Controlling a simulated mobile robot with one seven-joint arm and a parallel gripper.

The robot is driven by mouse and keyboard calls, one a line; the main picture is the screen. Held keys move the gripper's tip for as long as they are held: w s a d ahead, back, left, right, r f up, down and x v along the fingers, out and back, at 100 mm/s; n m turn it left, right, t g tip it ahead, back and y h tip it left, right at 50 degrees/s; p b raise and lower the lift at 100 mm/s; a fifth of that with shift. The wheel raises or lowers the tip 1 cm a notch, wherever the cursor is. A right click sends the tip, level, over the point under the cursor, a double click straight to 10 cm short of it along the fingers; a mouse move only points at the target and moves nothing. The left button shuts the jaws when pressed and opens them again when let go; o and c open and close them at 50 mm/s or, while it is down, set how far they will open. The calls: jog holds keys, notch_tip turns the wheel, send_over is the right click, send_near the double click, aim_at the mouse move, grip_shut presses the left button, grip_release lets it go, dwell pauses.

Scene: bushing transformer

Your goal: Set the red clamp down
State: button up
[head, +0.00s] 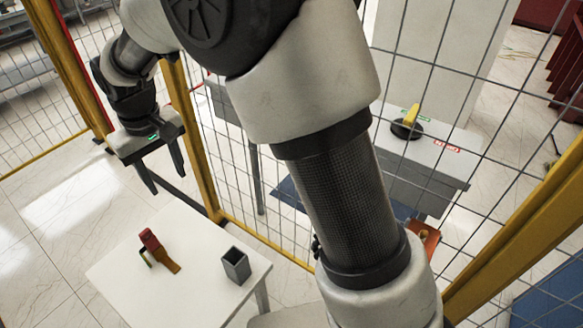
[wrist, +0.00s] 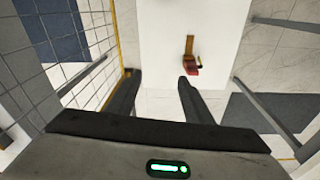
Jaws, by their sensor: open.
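The red clamp (head: 150,240) rests on the white table (head: 120,270), near its far left part, with its yellow-brown part lying on the tabletop. In the wrist view the clamp (wrist: 191,62) lies beyond my fingertips, a little right of the middle, apart from them. My gripper (head: 165,170) is open and empty. It hangs in the air above and behind the table's far edge in the head view. Both dark fingers of my gripper (wrist: 158,78) are spread in the wrist view with nothing between them.
A grey open-topped square holder (head: 236,266) stands on the table right of the clamp. A wire fence with yellow posts (head: 185,120) runs behind the table. Beyond it is a grey bench (head: 440,155) with a black and yellow object (head: 408,123). Bare tabletop surrounds the clamp.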

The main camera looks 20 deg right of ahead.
jog(key=s+d+r+m+t, duration=0.2)
jog(key=s+d+r, duration=0.45)
jog(key=d, duration=0.45)
jog(key=s+d+r+m+t, duration=0.1)
jog(key=s+d+r+m, duration=0.1)
jog(key=s+d+r, duration=0.65)
jog(key=s+d+f+m+t, duration=0.1)
jog(key=s+d+f+m, duration=0.1)
jog(key=s+d, duration=0.2)
jog(key=d, duration=0.3)
jog(key=shift+s+d, duration=0.3)
jog(key=shift+d, duration=0.1)
